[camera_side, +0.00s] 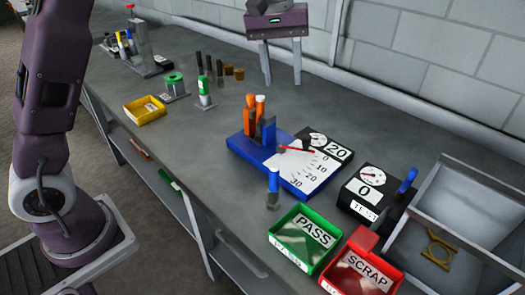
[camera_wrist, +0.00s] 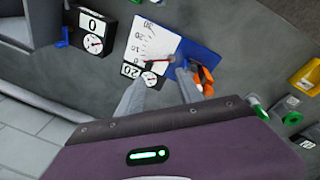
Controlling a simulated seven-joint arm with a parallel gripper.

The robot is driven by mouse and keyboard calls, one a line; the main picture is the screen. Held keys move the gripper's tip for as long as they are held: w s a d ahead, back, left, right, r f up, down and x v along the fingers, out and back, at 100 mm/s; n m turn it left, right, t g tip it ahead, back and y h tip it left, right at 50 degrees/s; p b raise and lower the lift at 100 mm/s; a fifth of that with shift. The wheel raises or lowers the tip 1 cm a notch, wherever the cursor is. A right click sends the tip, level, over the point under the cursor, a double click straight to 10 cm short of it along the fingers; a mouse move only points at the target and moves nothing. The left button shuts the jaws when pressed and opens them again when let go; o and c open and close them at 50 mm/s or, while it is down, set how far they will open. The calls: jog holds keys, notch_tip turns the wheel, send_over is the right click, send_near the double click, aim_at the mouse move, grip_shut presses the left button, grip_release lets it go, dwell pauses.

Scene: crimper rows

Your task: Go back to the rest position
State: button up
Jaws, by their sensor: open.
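My gripper (camera_side: 283,82) hangs above the back of the bench near the wall, fingers pointing down. Its two fingers are apart with nothing between them. In the wrist view the spread fingers (camera_wrist: 161,78) show against the bench and the black 20 display. The blue gauge base (camera_side: 240,147) with a white scale and red pointer stands on the bench in front of my gripper. An orange-handled tool (camera_side: 250,101) stands upright at the base's back left, apart from my gripper.
A black dial box (camera_side: 350,196) reading 0, a green PASS bin (camera_side: 286,243), a red SCRAP bin (camera_side: 355,258) and a grey bin (camera_side: 435,190) fill the right. A yellow tray (camera_side: 146,116) and several small items stand left. Bare bench lies between tray and gauge.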

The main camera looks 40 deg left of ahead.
jog(key=s+a+r+m+t, duration=0.1)
jog(key=s+r, duration=0.2)
jog(key=s, duration=0.3)
jog(key=s+r+m+t, duration=0.1)
jog(key=s+r+m, duration=0.15)
jog(key=s, duration=0.45)
jog(key=s+f+m+t, duration=0.1)
jog(key=s+f+m, duration=0.1)
jog(key=s, duration=0.6)
jog(key=s+a+f+m+t, duration=0.1)
jog(key=s+f, duration=0.3)
jog(key=s, duration=0.5)
jog(key=shift+m+y, duration=0.4)
jog(key=shift+m, duration=0.05)
